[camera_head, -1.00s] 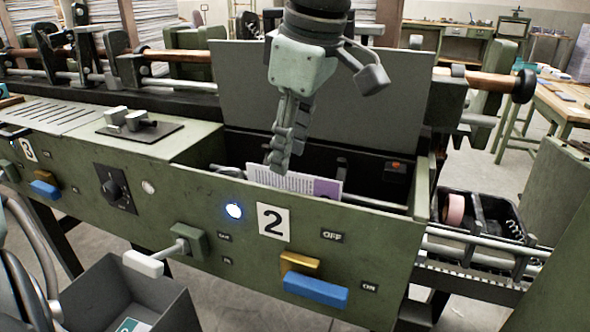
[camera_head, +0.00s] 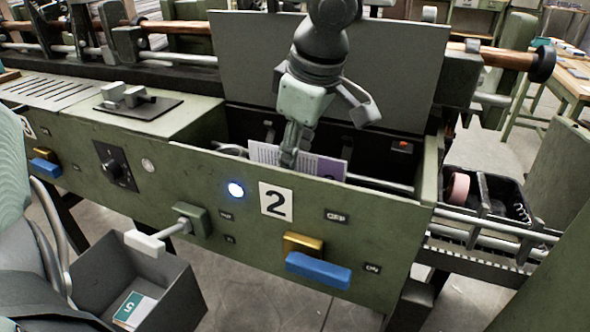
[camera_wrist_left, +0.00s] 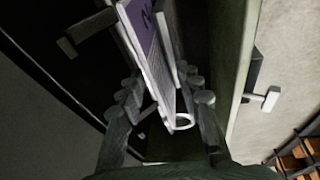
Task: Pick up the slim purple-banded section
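The slim section (camera_head: 265,154), pale with printed lines and a purple band (camera_head: 331,168) at its right end, stands on edge in the open bay behind the panel marked 2. Its lower part is hidden by the panel. My left gripper (camera_head: 290,158) reaches down from above, with a finger in front of the section's middle. In the left wrist view, the section (camera_wrist_left: 157,58) lies between the two fingers of my left gripper (camera_wrist_left: 165,92), which look spread on either side of it. Contact cannot be made out. My right gripper is not in view.
The bay's green front panel (camera_head: 200,170) and raised grey back plate (camera_head: 400,75) bound the space. A grey bin (camera_head: 180,305) holding a teal-and-white booklet (camera_head: 134,311) is at lower left. A black tray (camera_head: 485,197) with a pink roll is at right.

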